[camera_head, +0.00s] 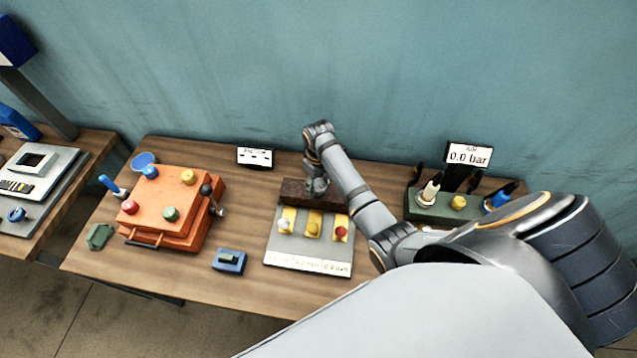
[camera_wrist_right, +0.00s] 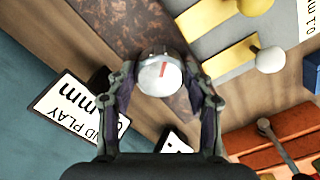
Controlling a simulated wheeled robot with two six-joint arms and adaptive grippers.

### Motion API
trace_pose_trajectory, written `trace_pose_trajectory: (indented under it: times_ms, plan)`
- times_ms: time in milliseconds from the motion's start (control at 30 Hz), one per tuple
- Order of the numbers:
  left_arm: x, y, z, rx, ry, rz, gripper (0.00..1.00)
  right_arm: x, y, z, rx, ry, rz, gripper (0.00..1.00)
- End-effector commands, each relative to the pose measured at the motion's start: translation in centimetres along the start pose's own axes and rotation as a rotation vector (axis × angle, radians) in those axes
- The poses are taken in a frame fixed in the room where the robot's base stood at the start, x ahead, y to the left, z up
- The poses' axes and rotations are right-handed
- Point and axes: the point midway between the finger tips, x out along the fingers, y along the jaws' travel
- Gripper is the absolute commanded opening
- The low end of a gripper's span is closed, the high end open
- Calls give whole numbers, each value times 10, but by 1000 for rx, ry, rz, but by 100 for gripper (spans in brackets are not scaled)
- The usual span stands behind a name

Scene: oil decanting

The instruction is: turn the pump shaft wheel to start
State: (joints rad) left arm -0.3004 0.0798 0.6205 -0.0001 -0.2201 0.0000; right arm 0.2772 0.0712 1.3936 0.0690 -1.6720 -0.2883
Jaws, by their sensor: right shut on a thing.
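A round silver wheel (camera_wrist_right: 159,76) with a short red mark on its face shows in the right wrist view. It sits on a rusty brown block (camera_wrist_right: 125,28), which also shows in the head view (camera_head: 295,191) at the back edge of the grey panel. My right gripper (camera_head: 318,186) reaches down over this block, and its fingers hide the wheel in the head view. In the right wrist view its two fingers (camera_wrist_right: 163,82) are shut on the wheel, one on each side. My left gripper is not in view.
A grey panel (camera_head: 301,258) with yellow strips and knobs lies in front of the block. An orange box (camera_head: 163,228) stands left of it, a blue box (camera_head: 229,261) lies between.

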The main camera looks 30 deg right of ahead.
Motion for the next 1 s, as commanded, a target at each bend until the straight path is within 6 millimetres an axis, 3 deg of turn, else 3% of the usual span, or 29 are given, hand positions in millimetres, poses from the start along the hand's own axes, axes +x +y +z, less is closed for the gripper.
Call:
trace_pose_trajectory:
  times_ms: [1000]
  plan:
    - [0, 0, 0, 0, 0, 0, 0, -2, 2, -3, -964, 5, 6, 20]
